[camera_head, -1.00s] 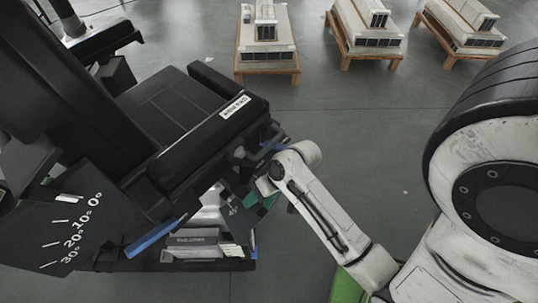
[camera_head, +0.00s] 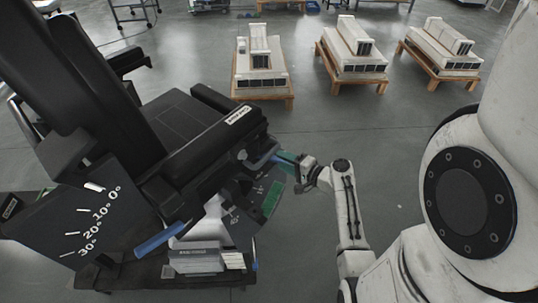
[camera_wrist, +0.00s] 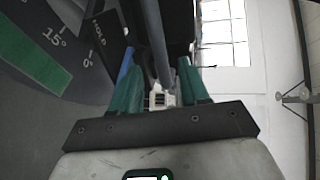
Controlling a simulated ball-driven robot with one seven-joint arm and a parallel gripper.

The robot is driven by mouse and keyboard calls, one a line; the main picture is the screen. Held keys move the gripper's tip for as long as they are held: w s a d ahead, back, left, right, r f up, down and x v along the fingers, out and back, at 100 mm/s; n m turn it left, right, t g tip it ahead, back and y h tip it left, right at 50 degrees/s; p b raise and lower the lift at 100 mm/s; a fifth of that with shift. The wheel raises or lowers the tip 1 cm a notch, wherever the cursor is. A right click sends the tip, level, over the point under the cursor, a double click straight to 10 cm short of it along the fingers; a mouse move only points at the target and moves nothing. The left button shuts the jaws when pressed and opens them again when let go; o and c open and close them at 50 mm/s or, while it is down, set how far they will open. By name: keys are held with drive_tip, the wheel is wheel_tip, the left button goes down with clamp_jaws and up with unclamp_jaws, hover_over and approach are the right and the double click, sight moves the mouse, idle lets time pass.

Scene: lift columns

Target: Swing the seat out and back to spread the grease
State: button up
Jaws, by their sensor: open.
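The black padded seat (camera_head: 175,125) stands at left in the head view, with its backrest (camera_head: 90,75) and a labelled armrest (camera_head: 215,140). A scale plate (camera_head: 75,215) marked 0° to 30° is beside it. My gripper (camera_head: 287,162) is open at the seat's right side, beside a blue-ended bar (camera_head: 262,160) below the armrest. In the wrist view my gripper's green fingers (camera_wrist: 158,88) are spread, and a grey bar (camera_wrist: 155,40) runs between them in the picture. I cannot tell whether they touch it.
A second blue handle (camera_head: 160,237) sticks out low at the seat's front left. White units on wooden pallets (camera_head: 262,85) stand at the back. The grey floor between them and my arm is clear.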

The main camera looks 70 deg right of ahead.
sight(269, 154)
drive_tip(key=x, duration=0.7)
drive_tip(key=shift+w, duration=0.1)
clamp_jaws()
idle(0.5)
